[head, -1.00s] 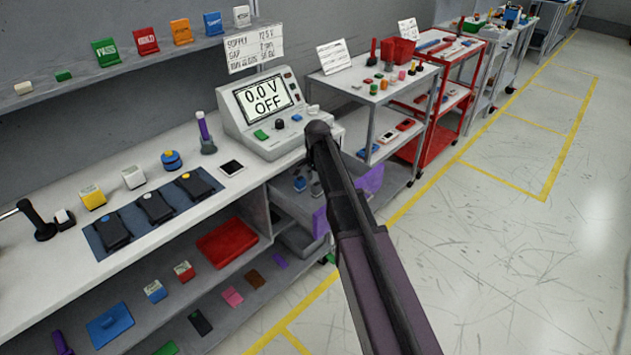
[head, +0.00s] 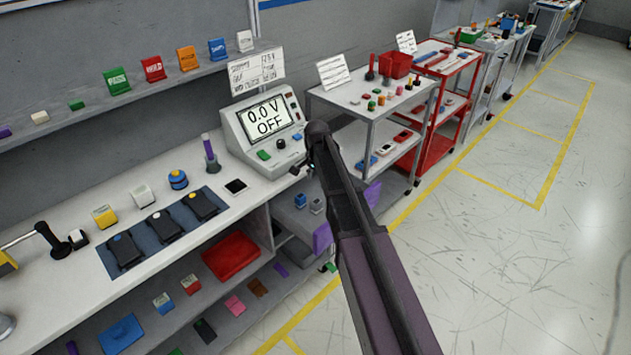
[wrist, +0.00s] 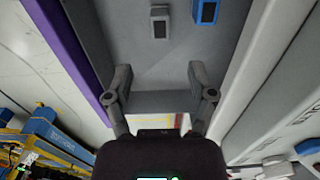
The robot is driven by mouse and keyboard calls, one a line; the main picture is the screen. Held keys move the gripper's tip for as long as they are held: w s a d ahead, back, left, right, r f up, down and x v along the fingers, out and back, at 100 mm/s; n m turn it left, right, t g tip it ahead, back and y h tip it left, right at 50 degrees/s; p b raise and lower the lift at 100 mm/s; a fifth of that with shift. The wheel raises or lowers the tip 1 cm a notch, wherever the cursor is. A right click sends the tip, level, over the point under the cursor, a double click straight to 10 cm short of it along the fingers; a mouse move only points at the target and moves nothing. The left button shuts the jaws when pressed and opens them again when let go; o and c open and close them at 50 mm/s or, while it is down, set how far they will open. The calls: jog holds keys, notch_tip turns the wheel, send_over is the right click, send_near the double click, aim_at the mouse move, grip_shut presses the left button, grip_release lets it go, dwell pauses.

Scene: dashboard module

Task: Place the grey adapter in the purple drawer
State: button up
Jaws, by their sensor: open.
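The purple drawer stands open under the bench. Its purple front shows in the head view (head: 322,238) and along the left of the wrist view (wrist: 62,50). In the drawer lie a grey block with a dark face (wrist: 160,22), which looks like the grey adapter, and a blue block (wrist: 206,11) to its right. Both also show small in the head view. My gripper (wrist: 160,75) is open over the grey drawer floor, with nothing between its fingers. The grey block lies beyond the fingertips, apart from them. In the head view my arm hides most of the gripper.
The bench top (head: 60,300) lies beside the drawer, with a 0.0 V OFF meter (head: 262,125) near it. A red tray (head: 230,256) sits on the lower shelf. A grey cart (head: 345,108) stands behind my arm. The floor to the right is clear.

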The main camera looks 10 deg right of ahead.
jog(key=shift+r+p, duration=0.6)
jog(key=shift+r, duration=0.3)
jog(key=shift+s, duration=0.15)
jog(key=s+d+n, duration=0.2)
jog(key=s+n, duration=0.8)
jog(key=s, duration=1.5)
jog(key=shift+s+n, duration=0.4)
